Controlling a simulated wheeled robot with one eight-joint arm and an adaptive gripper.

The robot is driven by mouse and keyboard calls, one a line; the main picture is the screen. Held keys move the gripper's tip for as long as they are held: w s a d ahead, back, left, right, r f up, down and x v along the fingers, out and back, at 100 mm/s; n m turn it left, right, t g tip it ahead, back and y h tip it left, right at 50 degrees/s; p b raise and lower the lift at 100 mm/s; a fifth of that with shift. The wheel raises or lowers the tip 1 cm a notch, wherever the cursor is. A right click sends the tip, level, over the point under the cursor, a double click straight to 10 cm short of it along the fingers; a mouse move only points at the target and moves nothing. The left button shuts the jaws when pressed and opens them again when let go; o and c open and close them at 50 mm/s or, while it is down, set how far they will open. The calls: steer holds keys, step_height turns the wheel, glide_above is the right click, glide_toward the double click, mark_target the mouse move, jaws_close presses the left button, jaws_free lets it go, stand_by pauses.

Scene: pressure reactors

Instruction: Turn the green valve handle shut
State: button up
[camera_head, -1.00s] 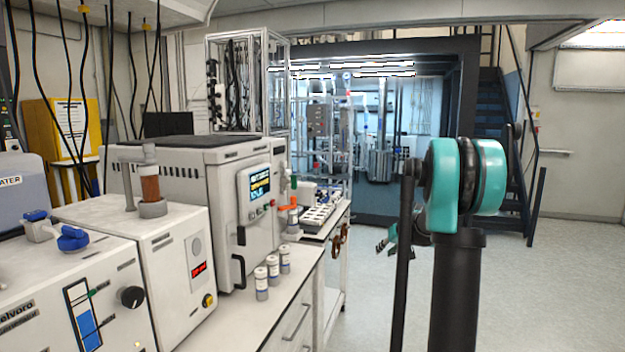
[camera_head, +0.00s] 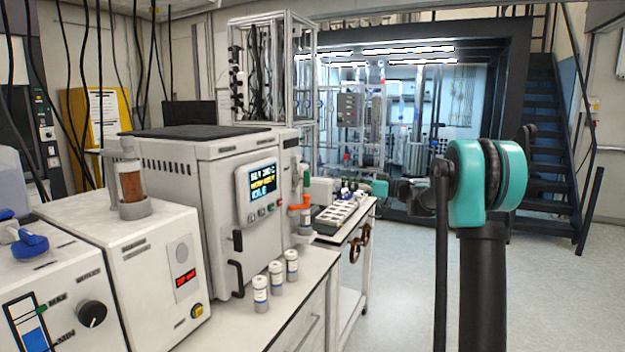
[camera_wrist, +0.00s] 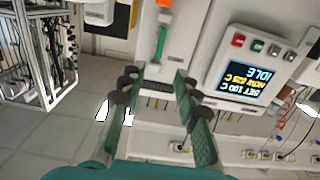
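The green valve handle (camera_head: 306,179) is small and stands upright above an orange part (camera_head: 299,207), by the right side of the white reactor box. I cannot tell which of these is the task's handle. My gripper (camera_wrist: 156,78) is open, its two green fingers apart with nothing between them. In the head view my gripper (camera_head: 374,187) is small, partly hidden by my arm, and to the right of the valve.
The white reactor box (camera_head: 215,190) has a lit display (camera_head: 262,181), which appears upside down in the wrist view (camera_wrist: 243,78). Several white-capped bottles (camera_head: 275,277) stand on the bench front. A vial rack (camera_head: 337,215) sits behind. Open floor (camera_head: 560,280) lies to the right.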

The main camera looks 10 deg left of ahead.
mark_target(306, 179)
steer(key=x, duration=1.4)
steer(key=shift+a+f, duration=0.1)
jaws_close()
